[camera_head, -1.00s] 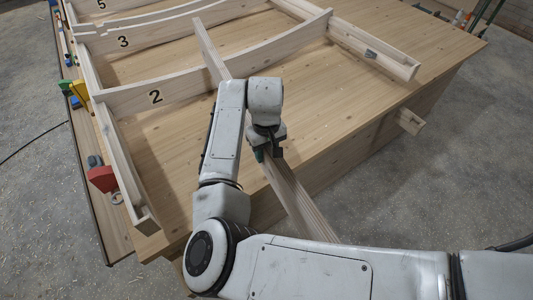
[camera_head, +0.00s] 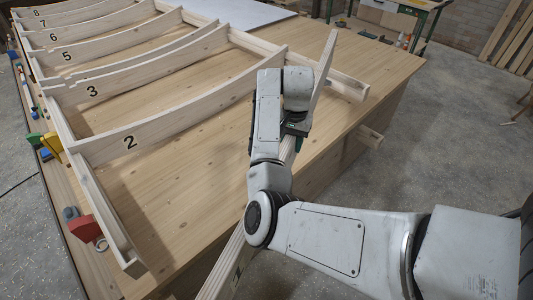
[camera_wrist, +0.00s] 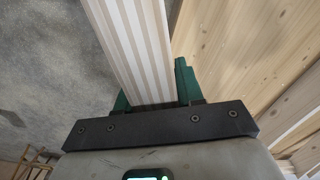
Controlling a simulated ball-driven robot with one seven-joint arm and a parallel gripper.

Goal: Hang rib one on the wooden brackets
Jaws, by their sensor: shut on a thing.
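Rib one (camera_head: 323,72), a long pale wooden beam, is held in my gripper (camera_head: 296,136). It slants from upper right to lower left along the workbench's near edge, and my arm hides its middle. A dark mark shows near its lower end. In the wrist view, the green fingers of my gripper (camera_wrist: 152,92) are on both sides of rib one (camera_wrist: 130,45). One wooden bracket (camera_head: 371,137) juts from the bench's side, right of my gripper and apart from the rib. No other bracket can be made out.
The workbench (camera_head: 185,205) carries a frame with several numbered curved ribs; rib 2 (camera_head: 190,112) is nearest. Red (camera_head: 84,228) and yellow (camera_head: 52,144) clamp-like pieces sit at its left edge. The concrete floor (camera_head: 450,150) at the right is mostly clear.

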